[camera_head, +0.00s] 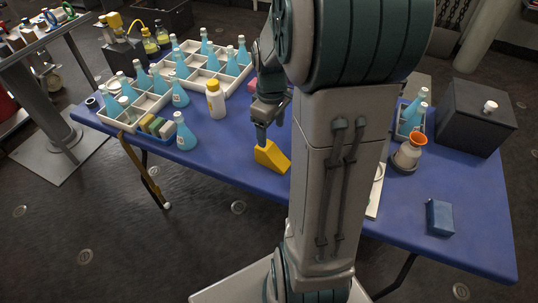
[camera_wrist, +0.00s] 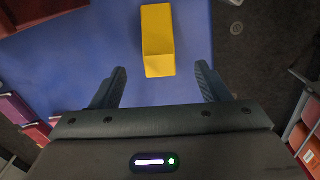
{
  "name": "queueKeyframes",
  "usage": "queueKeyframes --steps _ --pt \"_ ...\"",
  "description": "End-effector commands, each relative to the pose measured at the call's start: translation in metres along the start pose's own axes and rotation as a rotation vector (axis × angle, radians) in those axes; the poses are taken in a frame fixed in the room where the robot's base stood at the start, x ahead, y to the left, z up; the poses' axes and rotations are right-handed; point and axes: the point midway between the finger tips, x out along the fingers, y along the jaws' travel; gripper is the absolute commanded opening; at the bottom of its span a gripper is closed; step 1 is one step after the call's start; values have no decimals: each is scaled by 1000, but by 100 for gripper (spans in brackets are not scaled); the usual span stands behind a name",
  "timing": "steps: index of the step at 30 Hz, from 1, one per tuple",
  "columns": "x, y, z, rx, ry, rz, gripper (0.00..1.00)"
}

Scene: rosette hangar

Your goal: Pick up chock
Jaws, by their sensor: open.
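The chock is a yellow wedge (camera_head: 272,157) on the blue table, near its front edge in the head view. In the wrist view the chock (camera_wrist: 158,40) lies ahead of the fingertips, roughly midway between them from side to side. My gripper (camera_head: 264,135) is just above and behind the chock in the head view, pointing down. In the wrist view my gripper (camera_wrist: 161,85) has its two dark fingers spread wide with nothing between them. My arm hides the middle of the table in the head view.
The blue table (camera_head: 225,150) carries white divided trays (camera_head: 150,103) with blue bottles at the left. A white bottle with a yellow cap (camera_head: 215,100) stands behind the chock. A dark box (camera_head: 475,118), an orange-topped vessel (camera_head: 408,152) and a blue block (camera_head: 440,218) are at the right.

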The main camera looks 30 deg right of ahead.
Motion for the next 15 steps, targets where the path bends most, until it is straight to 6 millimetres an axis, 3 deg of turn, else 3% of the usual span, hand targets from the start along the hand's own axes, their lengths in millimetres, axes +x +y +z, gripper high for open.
queueKeyframes --steps 3,11,15 --pt "23 0 0 0 -2 -3 69" --pt "43 0 0 1 -1 -1 69" --pt "64 1 -2 1 -2 -2 69"
